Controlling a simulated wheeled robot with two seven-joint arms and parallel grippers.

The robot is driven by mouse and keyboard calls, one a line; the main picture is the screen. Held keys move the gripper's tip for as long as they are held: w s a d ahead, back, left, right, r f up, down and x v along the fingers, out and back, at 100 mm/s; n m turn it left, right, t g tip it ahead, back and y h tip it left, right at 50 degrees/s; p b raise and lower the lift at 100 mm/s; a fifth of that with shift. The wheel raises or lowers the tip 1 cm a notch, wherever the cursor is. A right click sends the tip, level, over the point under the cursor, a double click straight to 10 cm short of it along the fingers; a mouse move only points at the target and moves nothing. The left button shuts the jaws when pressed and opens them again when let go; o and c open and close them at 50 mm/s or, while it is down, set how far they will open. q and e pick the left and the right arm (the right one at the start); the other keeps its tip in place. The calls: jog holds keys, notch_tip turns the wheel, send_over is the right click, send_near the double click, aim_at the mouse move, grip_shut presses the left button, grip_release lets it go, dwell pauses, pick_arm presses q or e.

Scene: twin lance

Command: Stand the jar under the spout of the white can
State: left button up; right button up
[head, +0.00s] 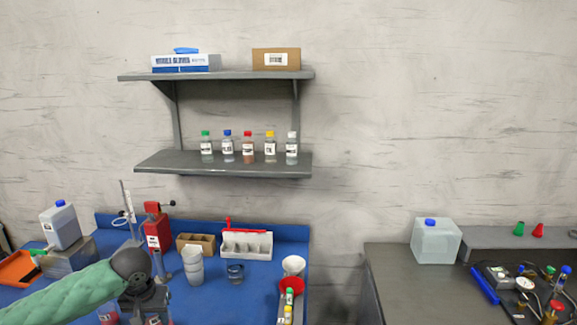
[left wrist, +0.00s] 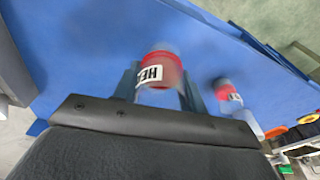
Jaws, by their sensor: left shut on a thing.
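My left gripper (left wrist: 158,85) is shut on a jar (left wrist: 162,70) with red contents and a white label partly reading "HE"; the jar is blurred in the left wrist view. In the head view my left gripper (head: 146,308) is at the bottom left over the blue bench, its fingertips mostly hidden by the wrist. A whitish can (head: 61,226) with a blue cap stands on a grey block at the far left. Something green shows at its lower left; I cannot tell if this is the spout. My right gripper is not in view.
A second labelled red jar (left wrist: 229,95) stands beside the held one. A red can (head: 157,230), stacked white cups (head: 193,268), a glass beaker (head: 235,272) and a white rack (head: 246,244) stand on the bench. An orange tray (head: 17,268) lies far left.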

pick_arm(q)
jog(key=shift+m, duration=0.5)
jog(key=d+f, duration=0.1)
jog(key=d, duration=0.3)
jog(key=s+d+f, duration=0.1)
jog(key=d+f, duration=0.1)
jog(key=d, duration=0.3)
jog(key=s+d+f, duration=0.1)
jog(key=d+f, duration=0.1)
jog(key=d, duration=0.2)
jog(key=shift+s+d, duration=0.2)
jog(key=shift+d, duration=0.05)
jog(key=shift+s+d+f, duration=0.2)
jog(key=shift+f, duration=0.05)
